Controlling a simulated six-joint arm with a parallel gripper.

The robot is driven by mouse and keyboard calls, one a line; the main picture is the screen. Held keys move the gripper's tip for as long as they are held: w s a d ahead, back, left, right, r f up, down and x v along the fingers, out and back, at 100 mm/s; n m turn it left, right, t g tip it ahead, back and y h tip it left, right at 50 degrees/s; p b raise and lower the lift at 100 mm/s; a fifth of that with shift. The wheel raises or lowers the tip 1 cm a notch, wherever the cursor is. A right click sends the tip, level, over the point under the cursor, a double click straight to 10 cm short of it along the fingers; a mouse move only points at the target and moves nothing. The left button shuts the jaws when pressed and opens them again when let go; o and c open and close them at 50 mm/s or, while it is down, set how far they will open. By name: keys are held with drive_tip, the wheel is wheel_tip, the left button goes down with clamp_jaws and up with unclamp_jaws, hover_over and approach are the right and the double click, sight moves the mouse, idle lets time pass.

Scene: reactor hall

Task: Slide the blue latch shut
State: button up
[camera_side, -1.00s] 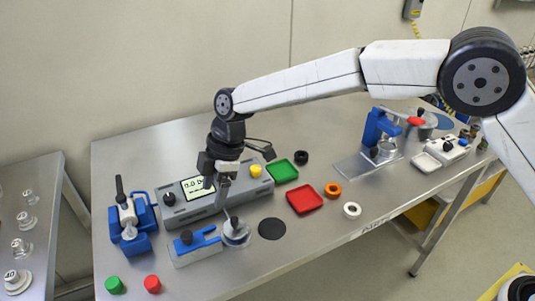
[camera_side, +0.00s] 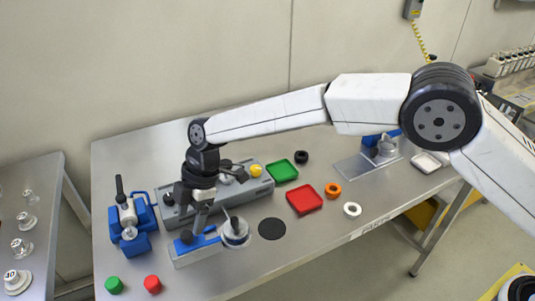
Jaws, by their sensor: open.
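The blue latch (camera_side: 208,241) is a flat blue bar with a black knob (camera_side: 187,237) near its left end. It lies on a grey base plate (camera_side: 190,258) at the front of the bench, just left of a round metal pot (camera_side: 236,238). My gripper (camera_side: 195,232) is open and points down over the latch, close beside the black knob. Its fingers partly hide the bar's rear edge. I cannot tell whether a finger touches the knob.
A grey instrument (camera_side: 262,185) with a yellow button stands right behind. A blue clamp device (camera_side: 138,243) is at left, green (camera_side: 114,285) and red (camera_side: 152,284) caps in front. A black disc (camera_side: 272,228) and red tray (camera_side: 304,199) lie right.

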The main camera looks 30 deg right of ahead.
sight(187, 234)
drive_tip(key=shift+x, duration=1.9)
clamp_jaws()
